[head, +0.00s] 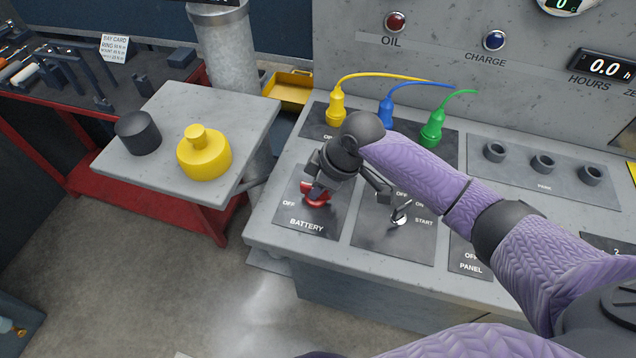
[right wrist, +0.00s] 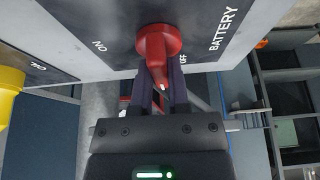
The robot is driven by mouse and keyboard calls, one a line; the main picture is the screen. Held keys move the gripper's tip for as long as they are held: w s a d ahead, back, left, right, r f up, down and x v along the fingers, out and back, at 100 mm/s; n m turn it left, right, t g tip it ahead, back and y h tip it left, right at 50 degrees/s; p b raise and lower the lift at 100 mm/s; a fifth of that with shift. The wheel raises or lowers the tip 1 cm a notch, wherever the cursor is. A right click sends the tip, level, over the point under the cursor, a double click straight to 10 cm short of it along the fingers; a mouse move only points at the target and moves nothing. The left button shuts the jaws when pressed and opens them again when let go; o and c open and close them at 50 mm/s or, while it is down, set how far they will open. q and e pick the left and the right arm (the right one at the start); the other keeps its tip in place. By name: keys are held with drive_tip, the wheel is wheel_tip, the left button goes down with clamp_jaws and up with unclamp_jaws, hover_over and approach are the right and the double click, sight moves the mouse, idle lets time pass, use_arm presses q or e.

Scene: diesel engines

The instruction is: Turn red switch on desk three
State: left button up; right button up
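The red switch (head: 316,198) sits on the dark BATTERY plate (head: 300,222) at the left front of the grey desk. Its round red base and lever also show in the right wrist view (right wrist: 157,42), with the lever lying toward the OFF mark and away from ON. My right gripper (head: 317,185) is at the switch, coming from above in the head view. In the right wrist view its two dark fingers (right wrist: 164,88) lie close on either side of the lever, which fills the gap between them. The gripper partly hides the switch in the head view. My left gripper is not in view.
A key switch (head: 399,218) marked OFF, ON and START lies just right of the battery plate. Yellow (head: 336,108), blue (head: 386,110) and green (head: 433,130) plugs with cables stand behind. A side table (head: 240,115) at left holds a yellow knob (head: 204,155) and a black cylinder (head: 138,133).

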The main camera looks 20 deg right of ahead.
clamp_jaws()
